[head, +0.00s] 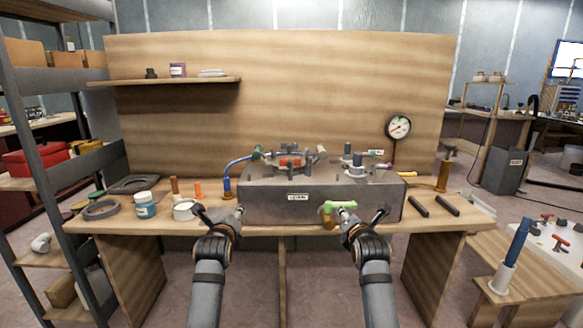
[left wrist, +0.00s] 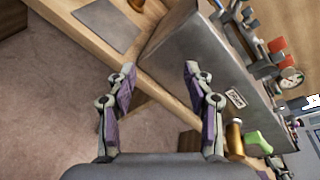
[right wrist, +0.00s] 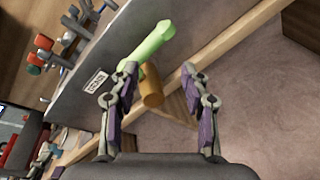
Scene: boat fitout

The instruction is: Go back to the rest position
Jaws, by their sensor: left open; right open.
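My left gripper (head: 220,213) is open and empty in front of the left end of the grey box (head: 270,208). My right gripper (head: 364,213) is open near the box's front right. A green handle (head: 335,206) with a brass cylinder (head: 328,223) sits at the box's front, just left of this gripper. In the right wrist view the brass cylinder (right wrist: 152,88) appears beside the left finger of the open jaws (right wrist: 160,72); I cannot tell whether they touch.
The wooden bench (head: 440,222) holds a blue jar (head: 145,207), a white-rimmed tin (head: 184,211), a dark ring (head: 101,210) and two black bars (head: 418,206). A gauge (head: 398,126) stands behind the box. A shelf rack (head: 40,140) stands left. Floor in front is open.

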